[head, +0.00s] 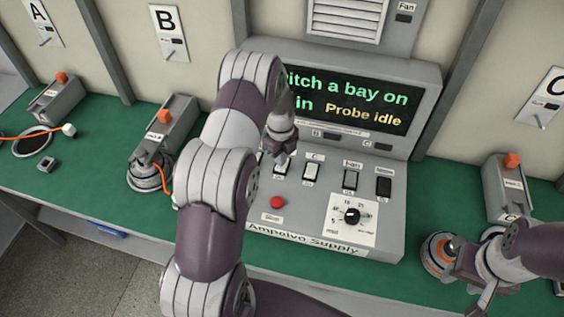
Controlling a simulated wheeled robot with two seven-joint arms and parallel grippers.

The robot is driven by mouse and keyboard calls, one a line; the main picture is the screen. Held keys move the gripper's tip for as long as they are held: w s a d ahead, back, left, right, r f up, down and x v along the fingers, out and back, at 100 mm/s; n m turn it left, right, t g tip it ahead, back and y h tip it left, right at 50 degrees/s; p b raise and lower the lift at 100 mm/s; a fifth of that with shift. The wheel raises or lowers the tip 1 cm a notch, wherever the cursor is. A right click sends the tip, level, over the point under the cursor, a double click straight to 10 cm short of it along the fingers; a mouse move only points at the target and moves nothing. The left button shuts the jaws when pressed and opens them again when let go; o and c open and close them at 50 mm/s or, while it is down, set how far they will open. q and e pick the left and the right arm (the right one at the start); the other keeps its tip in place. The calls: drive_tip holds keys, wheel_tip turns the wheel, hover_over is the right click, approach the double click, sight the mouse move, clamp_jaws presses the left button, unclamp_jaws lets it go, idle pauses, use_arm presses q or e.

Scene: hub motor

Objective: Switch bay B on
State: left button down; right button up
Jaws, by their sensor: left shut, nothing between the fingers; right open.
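The grey supply console (240,247) has a row of rocker switches. The switch labelled C (311,173) is white on its upper face. The switch left of it (282,169) is partly covered by my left gripper, and its label is hidden. My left gripper (282,158) is shut and empty, tip down, just above or touching that switch; I cannot tell which. The screen (355,100) reads "itch a bay on" and "Probe idle", its left part hidden by my arm. My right gripper (468,272) is open and empty at the lower right, beside a round motor (438,254).
Wall plate B (168,31) hangs above a bay with a grey clamp box (172,125) and hub motor (148,178). The green bench (95,170) has free room at left.

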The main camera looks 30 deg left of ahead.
use_arm(q)
drive_tip(key=shift+f+b, duration=0.7)
drive_tip(key=shift+f, duration=0.35)
idle(0.7)
drive_tip(key=shift+s+r, duration=0.1)
drive_tip(key=shift+r, duration=0.05)
wheel_tip(320, 180, up, 7)
drive_tip(key=p, duration=0.5)
idle(0.4)
